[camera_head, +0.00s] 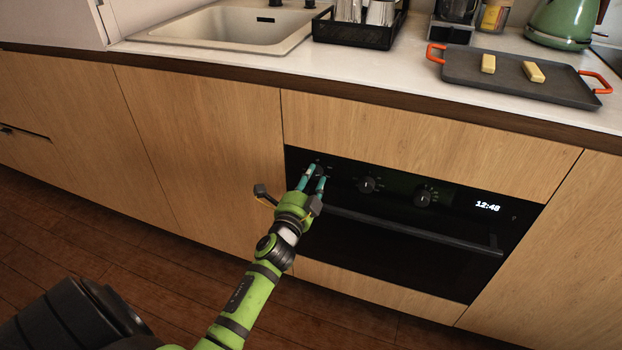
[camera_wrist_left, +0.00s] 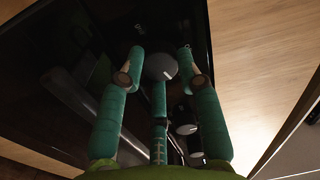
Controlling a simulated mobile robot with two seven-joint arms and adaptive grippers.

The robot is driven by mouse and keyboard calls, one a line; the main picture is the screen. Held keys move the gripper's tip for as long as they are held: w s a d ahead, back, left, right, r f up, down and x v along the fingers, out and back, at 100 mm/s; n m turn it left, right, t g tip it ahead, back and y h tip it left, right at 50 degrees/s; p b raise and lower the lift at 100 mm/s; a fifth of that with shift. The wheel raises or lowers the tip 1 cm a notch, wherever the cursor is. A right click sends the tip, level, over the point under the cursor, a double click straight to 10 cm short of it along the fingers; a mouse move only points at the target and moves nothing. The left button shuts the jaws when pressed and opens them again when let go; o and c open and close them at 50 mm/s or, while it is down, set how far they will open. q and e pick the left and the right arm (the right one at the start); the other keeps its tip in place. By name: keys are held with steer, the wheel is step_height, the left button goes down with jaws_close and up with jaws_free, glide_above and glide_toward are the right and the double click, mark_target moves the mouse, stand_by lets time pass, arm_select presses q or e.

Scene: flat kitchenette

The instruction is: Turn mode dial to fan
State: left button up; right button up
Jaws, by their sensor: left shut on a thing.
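The black built-in oven (camera_head: 410,255) has a row of dials on its upper panel. My left gripper (camera_head: 314,173) reaches the left end of that panel. In the left wrist view, the round grey leftmost dial (camera_wrist_left: 160,68) sits between the teal fingers, which are shut on it. The fingers largely hide this dial in the head view, and I cannot read its setting. The middle dial (camera_head: 368,185) and the right dial (camera_head: 424,196) stand free to its right. My right gripper is not in view.
The oven handle (camera_head: 410,228) runs below the dials. A lit clock display (camera_head: 487,206) is at the right. The counter above holds a sink (camera_head: 225,30), a black rack (camera_head: 350,33), a tray (camera_head: 470,78) with two pale blocks, and a green kettle (camera_head: 562,22).

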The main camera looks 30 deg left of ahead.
arm_select(q)
steer(key=m, duration=0.5)
steer(key=shift+r+h, duration=0.15)
steer(key=shift+h, duration=0.15)
steer(key=m, duration=0.2)
steer(key=shift+m, duration=0.3)
steer(key=shift+m+p, duration=0.35)
steer(key=shift+m, duration=1.15)
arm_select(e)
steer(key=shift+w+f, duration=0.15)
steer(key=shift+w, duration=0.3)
arm_select(q)
steer(key=o, duration=0.9)
steer(key=shift+o, duration=1.3)
steer(key=shift+w, duration=0.1)
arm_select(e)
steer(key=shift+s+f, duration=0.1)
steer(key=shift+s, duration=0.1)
arm_select(q)
steer(key=shift+f, duration=0.2)
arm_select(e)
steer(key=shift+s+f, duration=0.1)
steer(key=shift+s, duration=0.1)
